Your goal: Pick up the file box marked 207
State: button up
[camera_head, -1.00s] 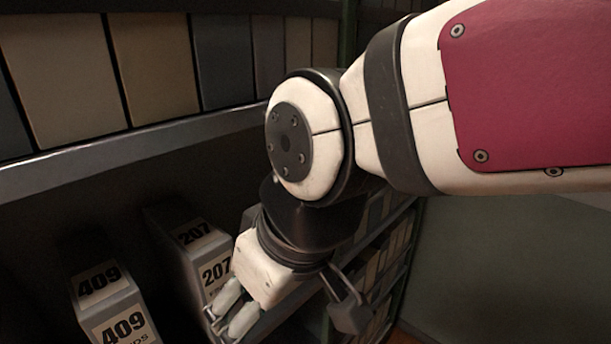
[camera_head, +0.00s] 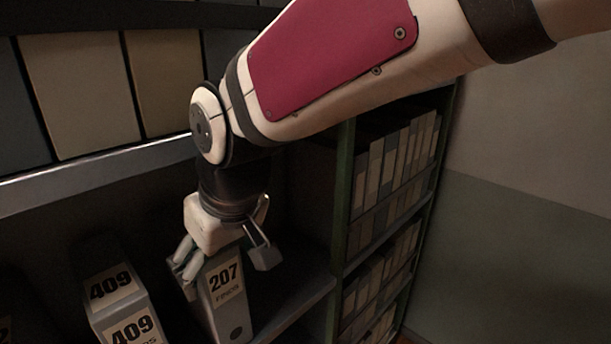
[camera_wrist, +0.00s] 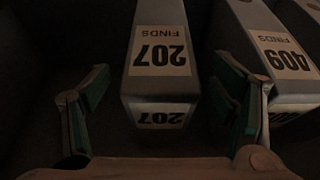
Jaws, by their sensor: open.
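The grey file box marked 207 (camera_head: 226,301) stands upright on the shelf in the head view, with a pale label on its front. My gripper (camera_head: 222,266) is over the top of this box, with its fingers apart. In the wrist view the 207 box (camera_wrist: 159,98) appears upside down, between the two open fingers of my gripper (camera_wrist: 165,112). There is a gap on the left side; the right finger is close to the box, and I cannot tell whether it touches. The top of the box is partly hidden by my gripper in the head view.
A grey file box marked 409 (camera_head: 125,303) stands left of the 207 box, and it shows at the right in the wrist view (camera_wrist: 287,55). A shelf board (camera_head: 95,171) with large files runs above. A green-framed rack (camera_head: 345,200) stands at the right.

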aim_at(220, 310)
jog(key=shift+w+a+x, duration=0.1)
jog(key=shift+a+x, duration=0.05)
jog(key=shift+x, duration=0.7)
jog(key=shift+w+a+x, duration=0.1)
jog(key=shift+w+x, duration=0.05)
jog(key=shift+x, duration=0.75)
jog(key=shift+r, duration=0.2)
grip_shut()
jog(key=shift+r, duration=0.1)
